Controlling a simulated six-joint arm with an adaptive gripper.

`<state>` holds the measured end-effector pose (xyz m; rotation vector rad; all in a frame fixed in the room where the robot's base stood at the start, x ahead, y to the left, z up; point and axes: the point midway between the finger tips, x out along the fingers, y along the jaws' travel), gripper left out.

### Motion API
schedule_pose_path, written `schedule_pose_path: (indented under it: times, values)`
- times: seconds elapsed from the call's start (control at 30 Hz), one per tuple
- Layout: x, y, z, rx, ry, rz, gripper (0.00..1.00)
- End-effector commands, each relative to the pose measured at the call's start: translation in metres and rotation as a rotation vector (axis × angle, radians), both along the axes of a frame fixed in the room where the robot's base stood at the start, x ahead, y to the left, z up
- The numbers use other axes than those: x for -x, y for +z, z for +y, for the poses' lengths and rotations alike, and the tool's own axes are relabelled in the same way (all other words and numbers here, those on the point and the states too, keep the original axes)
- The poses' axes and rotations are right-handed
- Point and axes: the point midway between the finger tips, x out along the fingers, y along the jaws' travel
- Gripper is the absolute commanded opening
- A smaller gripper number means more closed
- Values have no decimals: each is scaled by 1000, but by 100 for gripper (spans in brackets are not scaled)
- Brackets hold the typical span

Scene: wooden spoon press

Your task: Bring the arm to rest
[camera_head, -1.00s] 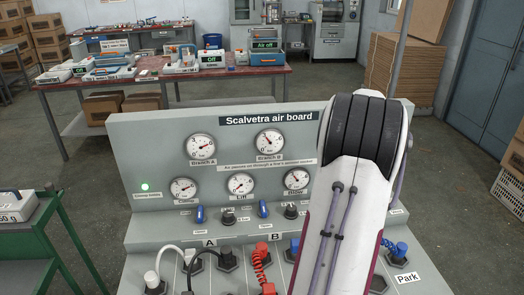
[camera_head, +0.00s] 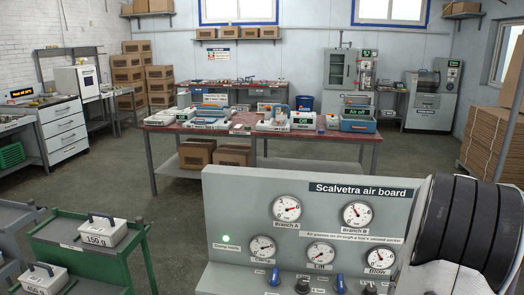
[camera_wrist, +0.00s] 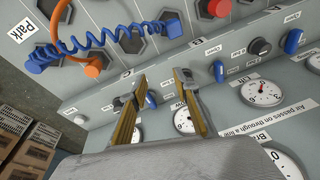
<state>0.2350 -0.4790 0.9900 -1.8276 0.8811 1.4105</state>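My gripper (camera_wrist: 160,76) shows in the wrist view with its two fingers apart and nothing between them. It is in front of the air board (camera_wrist: 100,115), over the area of the gauges and knobs; I cannot tell whether it touches anything. In the head view, the grey air board (camera_head: 240,190) stands at the lower right. My own arm, white with black bands, covers its right end, and my gripper is hidden there. In the wrist view, a blue coiled hose (camera_wrist: 113,42) and an orange hose (camera_wrist: 95,50) are plugged in near the "Park" label (camera_wrist: 43,30).
A green cart (camera_head: 130,245) with a 150 g weight (camera_head: 102,231) stands at the lower left. A red-topped table (camera_head: 240,132) with devices, one reading "Air off", stands behind the board. Cardboard boxes (camera_head: 158,88) are stacked at the back. Floor between them is open.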

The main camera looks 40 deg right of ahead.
Motion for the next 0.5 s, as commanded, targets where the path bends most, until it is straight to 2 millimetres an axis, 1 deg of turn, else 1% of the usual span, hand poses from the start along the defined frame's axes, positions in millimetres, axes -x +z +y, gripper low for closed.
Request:
schedule_pose_path:
  times: [0.03, 0.2, 0.5]
  values:
    - [-6, 6, 14, -2, 11, 4, 31]
    - [-23, 21, 62, -13, 40, 19, 31]
    - [-44, 47, 144, -6, 122, 36, 31]
